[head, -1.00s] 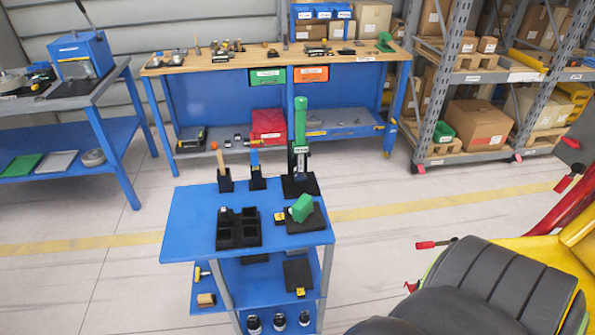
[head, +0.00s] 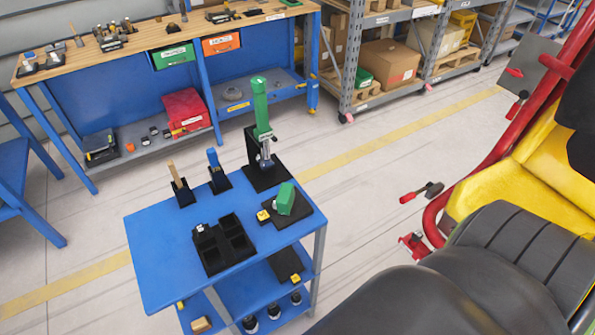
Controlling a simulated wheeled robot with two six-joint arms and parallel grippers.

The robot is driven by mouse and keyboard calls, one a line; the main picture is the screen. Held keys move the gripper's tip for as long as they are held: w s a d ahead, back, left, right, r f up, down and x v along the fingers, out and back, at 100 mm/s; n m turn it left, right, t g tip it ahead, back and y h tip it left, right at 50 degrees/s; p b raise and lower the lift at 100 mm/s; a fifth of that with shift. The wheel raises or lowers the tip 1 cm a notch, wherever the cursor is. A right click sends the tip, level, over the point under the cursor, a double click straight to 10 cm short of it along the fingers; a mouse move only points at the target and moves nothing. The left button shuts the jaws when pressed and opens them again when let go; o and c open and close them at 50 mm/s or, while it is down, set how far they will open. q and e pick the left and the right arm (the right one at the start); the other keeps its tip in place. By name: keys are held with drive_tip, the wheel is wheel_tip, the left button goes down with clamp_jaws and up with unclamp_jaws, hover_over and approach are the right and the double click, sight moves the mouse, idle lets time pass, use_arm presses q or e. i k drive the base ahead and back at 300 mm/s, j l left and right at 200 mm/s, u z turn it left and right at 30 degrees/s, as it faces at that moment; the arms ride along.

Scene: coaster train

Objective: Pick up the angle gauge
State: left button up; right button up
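I cannot tell for certain which thing is the angle gauge. A green block (head: 286,199) with slanted faces sits on a black plate (head: 272,214) at the right of the blue cart top (head: 160,260). A small yellow piece (head: 263,215) lies at that plate's left edge. A tall green-handled tool (head: 261,108) stands upright in a black holder (head: 272,178) at the cart's back. Neither of my grippers is in view.
A black compartment tray (head: 224,245) and two small holders with a wooden-handled tool (head: 175,175) and a blue-handled tool (head: 214,160) stand on the cart. A workbench (head: 150,48) is behind. A black seat (head: 510,250) and red bars (head: 500,150) fill the right.

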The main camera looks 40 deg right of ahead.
sight(284, 200)
drive_tip(key=i+j+z, duration=0.25)
drive_tip(key=j+z, duration=0.2)
drive_tip(key=i+j+z, duration=0.2)
drive_tip(key=j+z, duration=0.25)
drive_tip(key=i+j+z, duration=0.15)
drive_tip(key=j+z, duration=0.8)
drive_tip(key=k+j+z, duration=0.1)
drive_tip(key=j+z, duration=0.35)
drive_tip(key=j, duration=0.2)
drive_tip(key=k+j+z, duration=0.15)
drive_tip(key=j+z, duration=0.3)
drive_tip(key=k+j+z, duration=0.25)
drive_tip(key=j+z, duration=0.2)
drive_tip(key=j, duration=0.1)
